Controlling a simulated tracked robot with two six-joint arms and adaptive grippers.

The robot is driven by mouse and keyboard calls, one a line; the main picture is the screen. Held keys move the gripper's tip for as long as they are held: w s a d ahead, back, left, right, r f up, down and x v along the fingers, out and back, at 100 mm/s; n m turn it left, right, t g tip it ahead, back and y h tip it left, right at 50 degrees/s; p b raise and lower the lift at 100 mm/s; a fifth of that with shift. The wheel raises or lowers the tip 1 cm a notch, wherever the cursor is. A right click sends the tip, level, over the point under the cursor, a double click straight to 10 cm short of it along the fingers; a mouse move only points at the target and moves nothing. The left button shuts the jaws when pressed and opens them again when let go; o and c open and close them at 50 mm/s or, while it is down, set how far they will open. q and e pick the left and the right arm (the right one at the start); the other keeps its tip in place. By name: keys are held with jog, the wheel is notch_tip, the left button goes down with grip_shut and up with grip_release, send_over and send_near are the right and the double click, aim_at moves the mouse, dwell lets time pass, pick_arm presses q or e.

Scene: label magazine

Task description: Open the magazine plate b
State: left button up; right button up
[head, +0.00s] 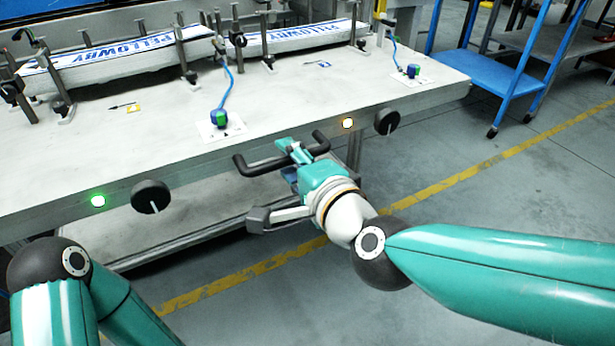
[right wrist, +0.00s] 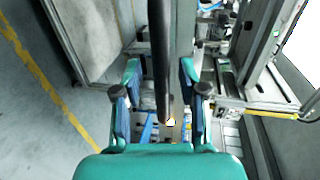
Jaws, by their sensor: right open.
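A black bar handle (head: 262,166) with bent ends sits just below the front edge of the grey table (head: 290,110). My right gripper (head: 294,153) is at the middle of this handle. In the right wrist view, the two fingers of the right gripper (right wrist: 159,75) are apart, one on each side of the dark bar (right wrist: 160,45); I cannot tell if they touch it. Two magazines hold white packs with blue lettering, a left one (head: 120,62) and a right one (head: 295,38). I cannot read which is b. My left gripper is out of view.
Two black round knobs, left (head: 150,197) and right (head: 387,122), stick out of the table front. A green light (head: 98,201) and an orange-rimmed light (head: 348,123) are there too. Blue-green knobs on cables stand on top. A blue cart (head: 500,72) stands beyond; floor at right is free.

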jog(key=v, duration=1.1)
jog(key=shift+s, duration=0.2)
jog(key=shift+d+f, duration=0.1)
jog(key=shift+d, duration=0.1)
